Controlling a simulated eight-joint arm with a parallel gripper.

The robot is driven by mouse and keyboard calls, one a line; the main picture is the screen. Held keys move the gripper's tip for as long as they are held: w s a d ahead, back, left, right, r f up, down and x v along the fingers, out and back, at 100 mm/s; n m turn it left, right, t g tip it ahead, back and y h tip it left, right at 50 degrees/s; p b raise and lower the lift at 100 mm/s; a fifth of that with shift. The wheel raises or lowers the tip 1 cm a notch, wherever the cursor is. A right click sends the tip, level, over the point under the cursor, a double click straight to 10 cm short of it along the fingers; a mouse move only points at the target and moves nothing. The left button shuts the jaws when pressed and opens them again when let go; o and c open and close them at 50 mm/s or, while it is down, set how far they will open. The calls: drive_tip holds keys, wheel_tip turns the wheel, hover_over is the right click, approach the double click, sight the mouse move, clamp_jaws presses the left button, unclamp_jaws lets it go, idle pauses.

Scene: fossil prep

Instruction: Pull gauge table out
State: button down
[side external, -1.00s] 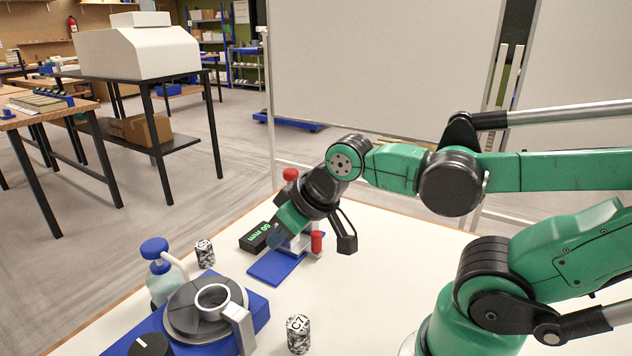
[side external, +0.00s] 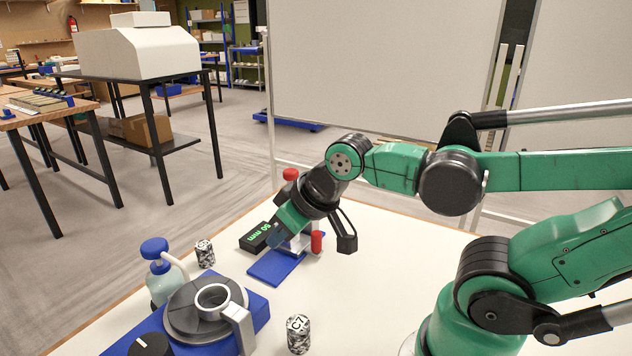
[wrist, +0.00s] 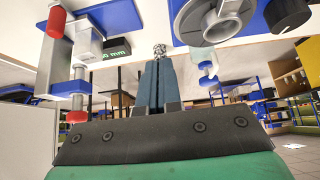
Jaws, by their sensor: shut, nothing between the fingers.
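The gauge stands on a blue base (side external: 272,268), with a black display (side external: 256,237) reading 50 mm in green, a red knob (side external: 290,174) on top and a red handle (side external: 317,241) at its right side. In the wrist view its display (wrist: 116,49), red handle (wrist: 56,22) and metal parts (wrist: 88,45) are at the left. My gripper (side external: 276,237) is shut and empty, in front of the gauge's middle in the side view, hiding part of it. In the wrist view my gripper (wrist: 157,64) points beside the gauge; contact cannot be told. I cannot make out the gauge table separately.
A round grey turntable device (side external: 190,318) on a blue base stands at the front left. A pump bottle (side external: 163,285) and a speckled cylinder (side external: 205,253) are near it. Another cylinder, marked C7 (side external: 298,334), stands at the front. The white table (side external: 370,290) is clear right of the gauge.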

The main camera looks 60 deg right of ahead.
sight(319, 233)
idle(0.4)
drive_tip(key=c, duration=1.1)
unclamp_jaws()
drive_tip(key=shift+d, duration=0.1)
drive_tip(key=o, duration=0.5)
drive_tip(key=shift+g, duration=0.7)
drive_tip(key=d, duration=0.1)
drive_tip(key=w+d+f, duration=0.1)
drive_tip(key=d, duration=0.3)
drive_tip(key=shift+w+d+f, duration=0.1)
drive_tip(key=shift+w+f, duration=0.1)
drive_tip(key=shift+f, duration=0.05)
drive_tip(key=shift+n+g, duration=0.5)
drive_tip(key=shift+g, duration=0.1)
drive_tip(key=d+f, duration=0.1)
drive_tip(key=d, duration=0.2)
drive_tip(key=d+f, duration=0.2)
drive_tip(key=d, duration=0.1)
drive_tip(key=d+f, duration=0.2)
drive_tip(key=d, duration=0.1)
drive_tip(key=shift+s+d, duration=0.2)
drive_tip(key=shift+s, duration=0.1)
drive_tip(key=shift+x, duration=2.65)
drive_tip(key=shift+a, duration=0.15)
clamp_jaws()
